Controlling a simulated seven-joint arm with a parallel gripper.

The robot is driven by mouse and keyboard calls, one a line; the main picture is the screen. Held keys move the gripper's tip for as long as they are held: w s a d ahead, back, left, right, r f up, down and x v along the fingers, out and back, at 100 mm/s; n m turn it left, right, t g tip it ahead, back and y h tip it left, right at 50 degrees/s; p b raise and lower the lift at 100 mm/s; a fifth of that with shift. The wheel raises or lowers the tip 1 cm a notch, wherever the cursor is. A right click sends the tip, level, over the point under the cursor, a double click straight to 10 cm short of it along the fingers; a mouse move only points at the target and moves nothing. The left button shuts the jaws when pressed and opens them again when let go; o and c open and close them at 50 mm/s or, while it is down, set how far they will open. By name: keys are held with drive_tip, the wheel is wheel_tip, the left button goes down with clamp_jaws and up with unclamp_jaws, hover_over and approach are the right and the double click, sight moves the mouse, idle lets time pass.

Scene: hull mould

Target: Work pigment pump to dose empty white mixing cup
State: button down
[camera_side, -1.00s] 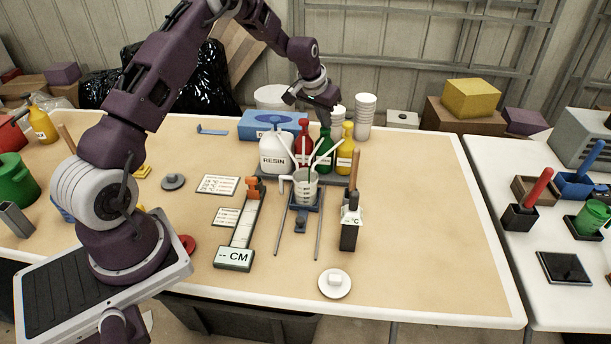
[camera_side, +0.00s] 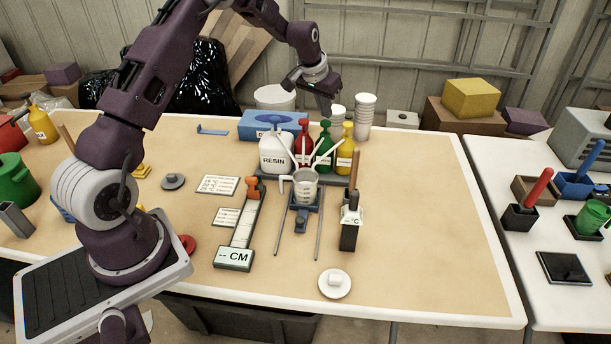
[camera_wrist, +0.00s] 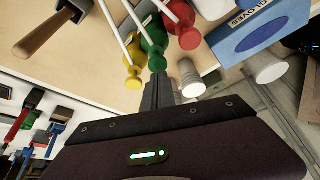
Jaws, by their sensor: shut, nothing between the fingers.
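My gripper (camera_side: 326,108) is shut and empty, fingers pointing down, just above the green pump bottle (camera_side: 325,144). In the wrist view, the shut fingertips (camera_wrist: 157,72) lie close to the green bottle (camera_wrist: 154,55); whether they touch its pump head is unclear. A red pump bottle (camera_side: 303,137) and a yellow one (camera_side: 346,150) stand either side of it, and the white RESIN bottle (camera_side: 274,160) is at left. The cup's contents cannot be made out.
A stack of white cups (camera_side: 365,116) stands behind the bottles at right. A blue glove box (camera_side: 268,123) is at back left. The right part of the table is clear.

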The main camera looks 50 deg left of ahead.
sight(325, 122)
drive_tip(key=shift+f, duration=0.1)
drive_tip(key=shift+f, duration=1.7)
drive_tip(key=shift+r, duration=0.1)
drive_tip(key=shift+r, duration=1.7)
drive_tip(key=shift+f, duration=0.1)
drive_tip(key=shift+f, duration=1.65)
drive_tip(key=shift+r, duration=1.75)
